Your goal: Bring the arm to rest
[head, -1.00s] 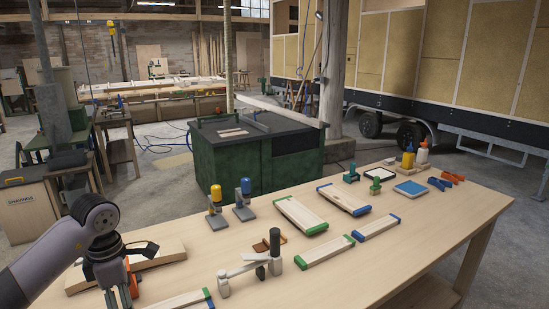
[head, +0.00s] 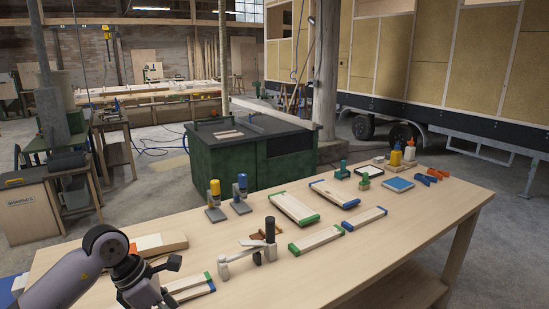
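My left arm (head: 75,272) comes in from the lower left, grey with a black joint. My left gripper (head: 165,278) is dark and sits over the near left part of the wooden table (head: 330,279), beside a wooden piece with green and blue ends (head: 188,286). Its fingers are partly cut off or hidden, so I cannot tell whether they are open or shut. No held object shows. My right arm and gripper are not in view.
A grey clamp-like tool with a black handle (head: 269,238) stands right of my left gripper. A pale board (head: 160,243) lies behind it. Several end-capped wooden pieces, yellow (head: 214,190) and blue (head: 242,182) tools, and glue bottles (head: 409,151) are farther back. The table's front right is clear.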

